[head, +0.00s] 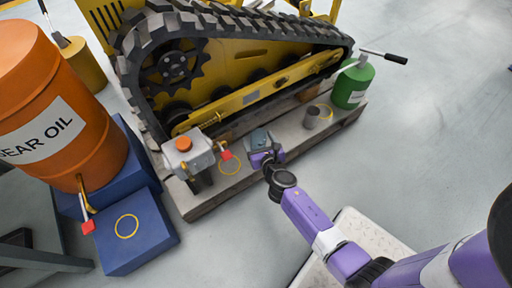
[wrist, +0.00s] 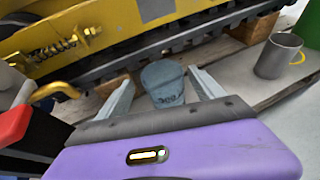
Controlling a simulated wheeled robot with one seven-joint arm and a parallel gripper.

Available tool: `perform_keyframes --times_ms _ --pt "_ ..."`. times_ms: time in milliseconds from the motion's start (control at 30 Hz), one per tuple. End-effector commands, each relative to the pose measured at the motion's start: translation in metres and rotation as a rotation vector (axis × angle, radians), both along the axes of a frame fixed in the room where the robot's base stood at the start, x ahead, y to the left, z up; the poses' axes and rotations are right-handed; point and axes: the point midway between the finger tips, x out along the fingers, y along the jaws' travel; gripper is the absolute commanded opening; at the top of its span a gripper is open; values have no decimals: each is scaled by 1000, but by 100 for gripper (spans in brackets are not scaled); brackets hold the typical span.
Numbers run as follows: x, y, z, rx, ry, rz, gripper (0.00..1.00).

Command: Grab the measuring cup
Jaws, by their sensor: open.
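The measuring cup (wrist: 163,85) is a grey-blue tapered cup with dark marks on its side. In the wrist view it stands upright between the two fingers of my gripper (wrist: 161,84). The fingers are open, one on each side, with a visible gap to the cup. In the head view my gripper (head: 266,154) is over the front edge of the wooden pallet, and the cup (head: 260,138) shows just past it, partly hidden.
The yellow track frame (head: 260,92) rises close behind.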

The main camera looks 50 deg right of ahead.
Motion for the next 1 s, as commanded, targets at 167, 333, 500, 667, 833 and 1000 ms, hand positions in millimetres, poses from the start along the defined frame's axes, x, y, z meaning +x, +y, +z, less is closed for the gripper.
perform_keyframes --times_ms 167,333,500,667,833,1000 --pt "14 -13 -14 1 -2 -2 77" --pt "31 -25 -24 3 -3 -2 77" --pt "38 -29 -26 3 -2 -1 77" --pt "38 -29 -25 3 -2 -1 77" --pt "38 -29 -25 3 -2 -1 50" --pt "38 -29 -25 3 -2 -1 17"
